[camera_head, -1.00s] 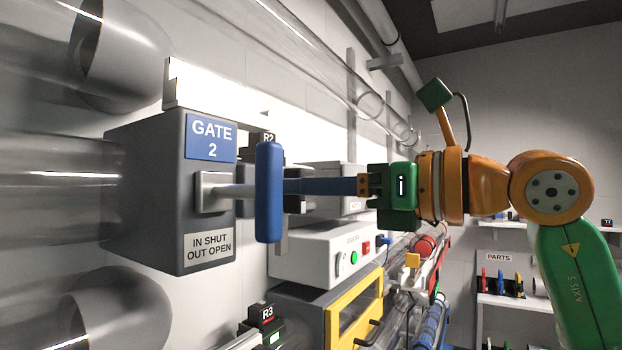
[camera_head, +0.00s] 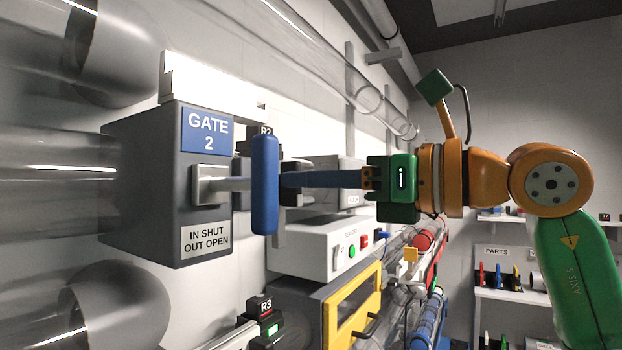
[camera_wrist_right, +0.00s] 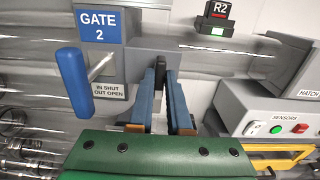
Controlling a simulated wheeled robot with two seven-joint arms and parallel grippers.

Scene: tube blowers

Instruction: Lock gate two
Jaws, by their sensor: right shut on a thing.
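The grey gate 2 box (camera_head: 150,190) carries a blue "GATE 2" sign and an "IN SHUT OUT OPEN" label. Its upright blue handle (camera_head: 265,185) stands out from the box on a pale rod, and it also shows in the right wrist view (camera_wrist_right: 75,82). My right gripper (camera_head: 290,180) is to the right of the handle in the head view, with its tips partly behind it. In the wrist view its long blue fingers close on a small dark piece (camera_wrist_right: 160,68), apart from the handle. I cannot tell what that piece is. My left gripper is out of view.
Clear tubes (camera_head: 60,175) run into the gate box from the left. The R2 unit (camera_wrist_right: 218,12) is on the wall, and a sensor box with buttons (camera_head: 320,245) and a yellow-framed hatch (camera_head: 352,305) are below. Shelves (camera_head: 510,295) stand at the far right.

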